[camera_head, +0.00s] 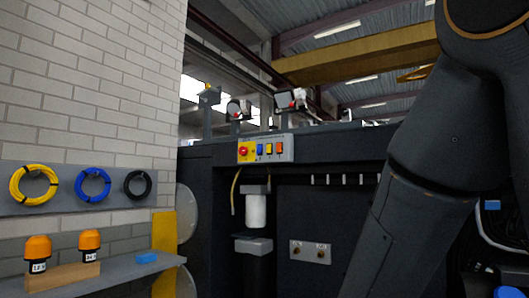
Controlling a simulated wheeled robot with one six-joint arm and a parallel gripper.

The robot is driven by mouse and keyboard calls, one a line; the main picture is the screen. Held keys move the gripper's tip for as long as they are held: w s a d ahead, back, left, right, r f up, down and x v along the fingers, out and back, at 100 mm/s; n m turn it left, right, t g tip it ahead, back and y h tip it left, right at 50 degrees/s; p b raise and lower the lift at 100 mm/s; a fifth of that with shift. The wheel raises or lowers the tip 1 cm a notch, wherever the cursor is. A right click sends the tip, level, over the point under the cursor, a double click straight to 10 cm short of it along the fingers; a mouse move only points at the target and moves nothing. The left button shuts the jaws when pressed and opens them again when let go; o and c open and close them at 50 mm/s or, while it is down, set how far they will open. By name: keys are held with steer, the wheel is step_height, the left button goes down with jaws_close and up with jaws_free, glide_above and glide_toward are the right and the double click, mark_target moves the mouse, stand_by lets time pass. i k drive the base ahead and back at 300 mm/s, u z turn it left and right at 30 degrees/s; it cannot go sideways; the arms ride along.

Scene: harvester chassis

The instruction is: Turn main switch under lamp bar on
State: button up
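A grey control panel (287,147) is fixed to the upper front of the dark chassis (340,149), near the middle of the view. At its left end is a red round knob (243,152) on a yellow plate, which looks like the main switch. The knob's turned position is too small to tell. No lamp bar is clearly recognisable; small lamp-like units (290,99) stand on top of the chassis above the panel. My arm fills the right side. My gripper is out of view.
A white cylinder (256,210) and a yellow hose (235,190) hang below the panel. At left, a wall board (110,199) holds yellow, blue and black cable coils. A shelf (115,271) below carries two orange-capped items (38,248) and a blue block (147,257).

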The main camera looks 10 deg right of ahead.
mark_target(243, 150)
steer(key=k, duration=0.65)
steer(key=u, duration=0.6)
steer(key=i, duration=1.85)
steer(key=z, duration=0.75)
